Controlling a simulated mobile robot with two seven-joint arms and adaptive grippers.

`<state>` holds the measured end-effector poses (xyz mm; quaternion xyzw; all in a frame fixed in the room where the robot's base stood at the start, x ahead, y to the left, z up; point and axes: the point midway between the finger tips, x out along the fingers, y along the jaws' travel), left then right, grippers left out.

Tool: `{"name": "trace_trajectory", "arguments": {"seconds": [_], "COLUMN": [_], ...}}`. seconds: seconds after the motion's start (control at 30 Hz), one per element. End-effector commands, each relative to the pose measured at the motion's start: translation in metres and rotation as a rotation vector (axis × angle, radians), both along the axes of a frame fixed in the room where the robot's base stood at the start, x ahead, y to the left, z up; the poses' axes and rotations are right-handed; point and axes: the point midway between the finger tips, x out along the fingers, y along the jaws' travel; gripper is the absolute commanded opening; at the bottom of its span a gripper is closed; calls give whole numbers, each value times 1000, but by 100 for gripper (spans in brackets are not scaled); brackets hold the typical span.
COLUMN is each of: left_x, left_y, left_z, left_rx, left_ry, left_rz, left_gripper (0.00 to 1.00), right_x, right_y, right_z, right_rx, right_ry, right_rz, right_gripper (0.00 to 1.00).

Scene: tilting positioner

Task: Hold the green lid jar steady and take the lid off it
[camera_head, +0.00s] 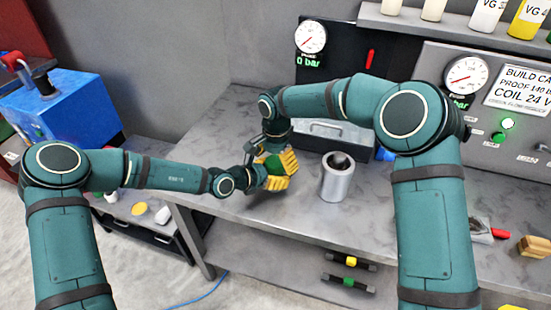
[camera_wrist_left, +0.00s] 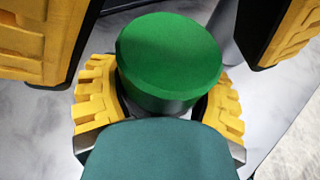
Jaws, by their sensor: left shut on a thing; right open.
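The green lid jar (camera_wrist_left: 168,105) stands below the wrist camera, with its round green lid (camera_wrist_left: 170,60) facing up. In the head view only some green of the lid (camera_head: 273,165) shows between yellow fingers. My left gripper (camera_head: 270,181) is shut on the jar; its yellow pads (camera_wrist_left: 158,108) press on both sides below the lid. My right gripper (camera_head: 274,158) is open above the lid. Its yellow fingers show at the upper left and upper right in the left wrist view, apart from the lid. Most of the jar body is hidden.
A grey hollow cylinder (camera_head: 337,180) stands on the bench (camera_head: 300,222) just right of the grippers. A grey toolbox (camera_head: 335,134) is behind. A panel with a gauge (camera_head: 465,75) stands at the back right. The front middle of the bench is clear.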

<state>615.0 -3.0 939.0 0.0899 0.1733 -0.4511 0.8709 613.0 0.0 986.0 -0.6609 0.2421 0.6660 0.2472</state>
Motion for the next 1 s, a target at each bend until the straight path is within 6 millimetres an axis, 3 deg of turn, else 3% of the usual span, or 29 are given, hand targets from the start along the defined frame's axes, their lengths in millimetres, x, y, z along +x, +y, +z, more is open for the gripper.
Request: {"name": "trace_trajectory", "arguments": {"seconds": [0.07, 0.2, 0.27, 0.3, 0.5, 0.8, 1.0], "left_x": [0, 0, 0, 0, 0, 0, 0], "left_y": [0, 0, 0, 0, 0, 0, 0], "left_z": [0, 0, 0, 0, 0, 0, 0], "left_rx": [0, 0, 0, 0, 1, 1, 1], "left_ry": [0, 0, 0, 0, 1, 1, 1], "left_rz": [0, 0, 0, 0, 0, 0, 0], "left_gripper": [0, 0, 0, 0, 0, 0, 0], "right_x": [0, 0, 0, 0, 0, 0, 0], "right_y": [0, 0, 0, 0, 0, 0, 0], "right_z": [0, 0, 0, 0, 0, 1, 1], "right_rx": [0, 0, 0, 0, 0, 1, 1], "right_ry": [0, 0, 0, 0, 0, -3, -3], "right_rz": [0, 0, 0, 0, 26, 280, 290], "right_gripper": [92, 44, 23, 18, 17, 17, 17]}}
